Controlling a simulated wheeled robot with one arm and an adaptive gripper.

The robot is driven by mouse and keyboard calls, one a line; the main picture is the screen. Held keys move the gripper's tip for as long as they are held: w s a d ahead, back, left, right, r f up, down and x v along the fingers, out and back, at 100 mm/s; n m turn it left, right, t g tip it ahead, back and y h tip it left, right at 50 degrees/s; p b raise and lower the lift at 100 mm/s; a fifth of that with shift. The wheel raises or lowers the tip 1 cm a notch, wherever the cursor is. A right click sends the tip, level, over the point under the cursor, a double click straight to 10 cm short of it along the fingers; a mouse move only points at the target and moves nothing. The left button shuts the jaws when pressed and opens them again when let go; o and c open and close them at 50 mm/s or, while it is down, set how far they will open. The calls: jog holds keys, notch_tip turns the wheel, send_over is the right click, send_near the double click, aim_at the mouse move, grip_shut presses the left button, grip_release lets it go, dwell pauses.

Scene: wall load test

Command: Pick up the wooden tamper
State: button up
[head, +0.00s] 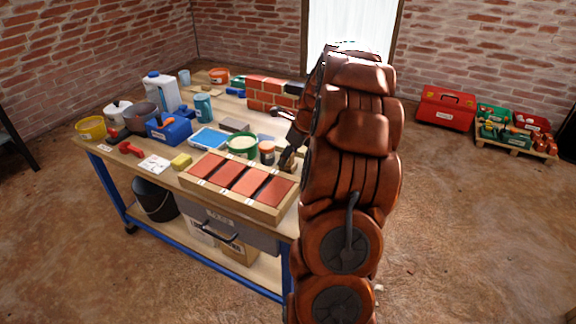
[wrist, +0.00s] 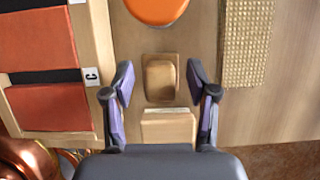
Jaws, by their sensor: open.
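The wooden tamper (wrist: 160,78) shows in the wrist view as a small brown wooden block seen from above, between my fingers. A paler wooden block (wrist: 168,128) with a white label lies just below it; I cannot tell whether the two are one piece. My gripper (wrist: 160,86) is open, with one finger on each side of the tamper and a gap on both sides. In the head view my gripper (head: 289,158) is at the right end of the workbench, and my arm hides much of that area.
A wooden tray (head: 230,200) with reddish slabs lies left of my gripper. An orange round pot (wrist: 157,8) stands just beyond the tamper. A textured mat (wrist: 247,45) lies to the right. A green tub (head: 243,146) and a small brick wall (head: 272,95) stand on the workbench.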

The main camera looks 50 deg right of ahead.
jog(key=shift+r, duration=0.1)
grip_shut()
dwell(0.3)
notch_tip(320, 180, up, 10)
jog(key=shift+p, duration=1.15)
jog(key=c, duration=0.7)
grip_release()
grip_shut()
